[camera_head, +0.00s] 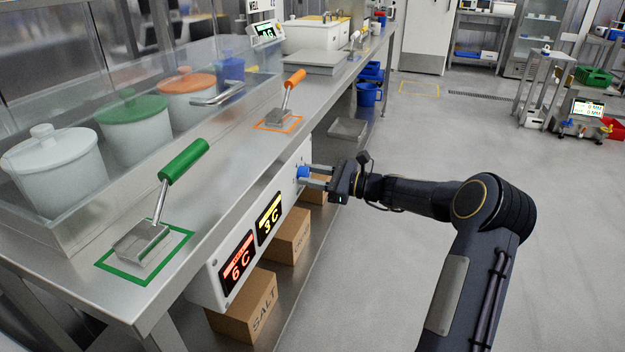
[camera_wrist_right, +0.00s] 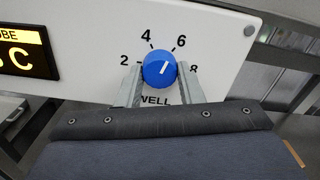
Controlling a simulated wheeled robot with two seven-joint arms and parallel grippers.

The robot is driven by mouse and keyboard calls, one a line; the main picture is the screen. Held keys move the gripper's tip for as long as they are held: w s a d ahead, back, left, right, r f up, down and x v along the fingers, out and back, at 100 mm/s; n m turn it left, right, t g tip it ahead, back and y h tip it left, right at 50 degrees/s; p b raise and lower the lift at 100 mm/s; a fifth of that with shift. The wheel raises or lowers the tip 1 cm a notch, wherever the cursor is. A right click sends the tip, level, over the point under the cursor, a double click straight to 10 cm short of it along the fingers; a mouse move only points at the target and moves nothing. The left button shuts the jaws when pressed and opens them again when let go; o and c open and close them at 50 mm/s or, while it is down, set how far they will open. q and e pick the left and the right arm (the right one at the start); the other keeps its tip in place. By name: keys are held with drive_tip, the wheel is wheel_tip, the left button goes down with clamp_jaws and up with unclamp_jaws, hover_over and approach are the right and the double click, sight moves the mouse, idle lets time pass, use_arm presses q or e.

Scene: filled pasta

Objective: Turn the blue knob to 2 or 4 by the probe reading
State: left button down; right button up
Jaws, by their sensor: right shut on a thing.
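The blue knob (camera_head: 302,172) sits on the white front panel (camera_head: 208,287) under the counter. In the right wrist view, the knob (camera_wrist_right: 158,68) has the numbers 2, 4, 6 and 8 around it, with "WELL" below. Its white mark tilts up and right, roughly towards 6. My right gripper (camera_head: 312,177) is shut on the knob, one finger on each side; it also shows in the right wrist view (camera_wrist_right: 160,78). The yellow display (camera_head: 269,218) reads 3 C; its label ends in "BE" in the wrist view. The red display (camera_head: 236,262) reads 6 C. My left gripper is out of view.
A green-handled scoop (camera_head: 184,161) and an orange-handled scoop (camera_head: 293,80) rest on the counter in outlined squares. Lidded pots (camera_head: 135,127) stand behind clear glass. Cardboard boxes (camera_head: 246,306) sit below the panel. The floor (camera_head: 420,130) on the right is mostly clear.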

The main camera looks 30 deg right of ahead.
drive_tip(key=n+b, duration=0.3)
drive_tip(key=n, duration=0.1)
drive_tip(key=shift+f+n, duration=0.15)
drive_tip(key=shift+n, duration=0.15)
drive_tip(key=n+b, duration=0.3)
drive_tip(key=shift+n, duration=0.3)
drive_tip(key=shift+r+n+b, duration=0.2)
drive_tip(key=shift+n+b, duration=0.3)
drive_tip(key=shift+b, duration=0.15)
drive_tip(key=o, duration=1)
drive_tip(key=shift+c, duration=0.2)
drive_tip(key=shift+d, duration=0.1)
drive_tip(key=p+v, duration=0.1)
drive_tip(key=v, duration=0.6)
drive_tip(key=shift+s+d+p, duration=0.2)
drive_tip(key=shift+s+p, duration=0.1)
drive_tip(key=shift+p, duration=0.05)
